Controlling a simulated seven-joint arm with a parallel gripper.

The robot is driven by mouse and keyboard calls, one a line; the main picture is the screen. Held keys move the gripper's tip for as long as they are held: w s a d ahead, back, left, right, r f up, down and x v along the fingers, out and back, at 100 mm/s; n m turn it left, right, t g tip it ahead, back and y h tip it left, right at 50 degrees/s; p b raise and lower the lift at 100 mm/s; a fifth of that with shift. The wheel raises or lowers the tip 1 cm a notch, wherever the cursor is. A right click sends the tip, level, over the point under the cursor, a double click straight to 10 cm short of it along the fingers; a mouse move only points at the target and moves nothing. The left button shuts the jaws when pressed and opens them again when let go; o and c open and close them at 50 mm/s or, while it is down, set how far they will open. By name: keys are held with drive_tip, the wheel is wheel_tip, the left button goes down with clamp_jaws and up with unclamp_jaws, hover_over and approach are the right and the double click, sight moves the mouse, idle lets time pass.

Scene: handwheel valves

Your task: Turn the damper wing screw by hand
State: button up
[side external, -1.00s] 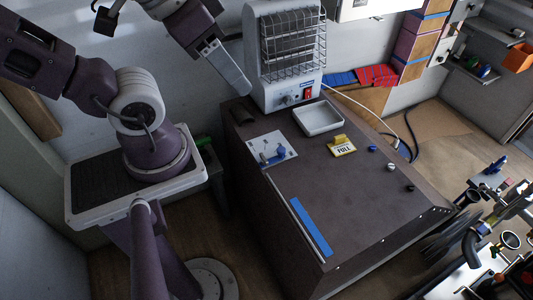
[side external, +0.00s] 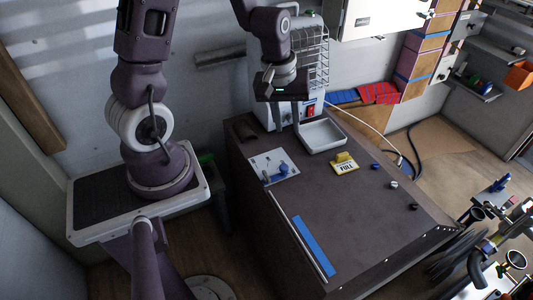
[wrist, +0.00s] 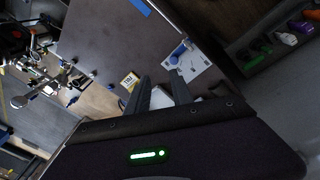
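A white plate (side external: 264,162) lies on the dark brown bench top and carries a small blue winged part (side external: 283,168), which looks like the wing screw. In the wrist view the plate (wrist: 201,64) and its blue part (wrist: 176,57) lie just beyond my fingertips. My gripper (wrist: 160,76) shows two dark fingers with a gap between them and nothing held. In the side view my wrist hangs in front of the heater, above and behind the plate, apart from it.
A caged heater (side external: 314,60) stands at the back of the bench (side external: 330,215). Beside it are a white tray (side external: 336,138) and a yellow "PULL" tag block (side external: 345,166). Several small knobs (side external: 393,184) sit further right. A blue strip (side external: 313,247) marks the bare front.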

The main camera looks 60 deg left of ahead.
sight(267, 175)
drive_tip(key=s+a+f+n, duration=0.1)
drive_tip(key=f, duration=0.3)
drive_tip(key=s+a+f+n+g, duration=0.1)
drive_tip(key=a+f+n, duration=0.1)
drive_tip(key=f, duration=0.3)
drive_tip(key=s+a+f+n+g, duration=0.1)
drive_tip(key=f+n, duration=0.1)
drive_tip(key=f, duration=0.2)
drive_tip(key=shift+a+f, duration=0.3)
drive_tip(key=shift+a, duration=0.1)
drive_tip(key=shift+f, duration=4.05)
